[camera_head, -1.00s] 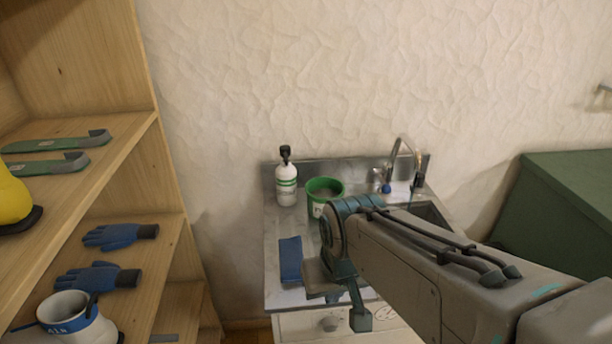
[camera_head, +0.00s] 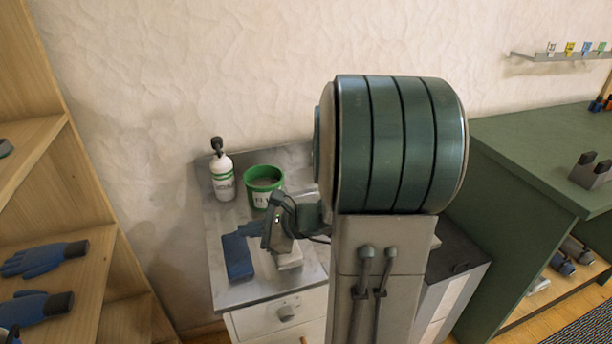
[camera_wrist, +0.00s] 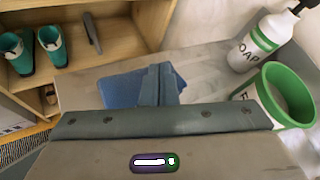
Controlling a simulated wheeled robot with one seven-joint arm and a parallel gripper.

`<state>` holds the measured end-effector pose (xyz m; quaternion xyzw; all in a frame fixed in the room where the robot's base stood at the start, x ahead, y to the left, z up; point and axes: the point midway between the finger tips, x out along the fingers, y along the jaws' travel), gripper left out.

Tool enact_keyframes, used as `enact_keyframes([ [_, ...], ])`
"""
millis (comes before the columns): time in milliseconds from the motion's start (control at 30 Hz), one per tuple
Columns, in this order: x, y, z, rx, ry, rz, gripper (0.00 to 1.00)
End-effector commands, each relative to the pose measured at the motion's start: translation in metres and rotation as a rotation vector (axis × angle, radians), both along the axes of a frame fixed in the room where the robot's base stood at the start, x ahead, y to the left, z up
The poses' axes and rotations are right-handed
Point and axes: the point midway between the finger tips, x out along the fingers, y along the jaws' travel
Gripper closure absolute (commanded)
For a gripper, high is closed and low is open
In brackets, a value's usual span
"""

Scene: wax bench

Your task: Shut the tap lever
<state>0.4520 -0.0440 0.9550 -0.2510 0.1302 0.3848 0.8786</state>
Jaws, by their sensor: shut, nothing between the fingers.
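The tap and its lever are hidden behind my arm in the head view, and the wrist view does not show them. How the lever stands cannot be told. My gripper (camera_head: 248,230) is over the left part of the sink counter (camera_head: 213,240), in front of the green-rimmed bucket. In the wrist view my gripper (camera_wrist: 161,85) has its fingers together with nothing between them. They point across the blue cloth (camera_wrist: 120,92), which also lies on the counter in the head view (camera_head: 238,258).
A white soap bottle (camera_head: 222,176) stands at the counter's back left, beside the green-rimmed bucket (camera_head: 262,187). A wooden shelf (camera_head: 105,235) with blue gloves (camera_head: 45,258) is at the left. A green bench (camera_head: 540,150) stands at the right.

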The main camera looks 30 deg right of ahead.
Motion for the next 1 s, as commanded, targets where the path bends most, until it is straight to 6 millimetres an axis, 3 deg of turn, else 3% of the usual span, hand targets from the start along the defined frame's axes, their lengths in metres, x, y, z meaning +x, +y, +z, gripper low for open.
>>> enact_keyframes([
  [100,0.023,-0.065,-0.014,0.203,0.003,-0.304,1.0],
  [200,0.031,-0.121,-0.025,0.348,-0.013,-0.537,1.0],
  [300,0.03,-0.172,-0.038,0.466,-0.038,-0.738,1.0],
  [433,0.02,-0.222,-0.053,0.572,-0.068,-0.93,1.0],
  [533,0.013,-0.244,-0.059,0.616,-0.086,-1.016,1.0],
  [667,0.014,-0.255,-0.063,0.637,-0.095,-1.055,1.0],
  [767,0.025,-0.257,-0.065,0.638,-0.094,-1.057,1.0],
  [1000,0.073,-0.265,-0.072,0.637,-0.095,-1.054,1.0],
])
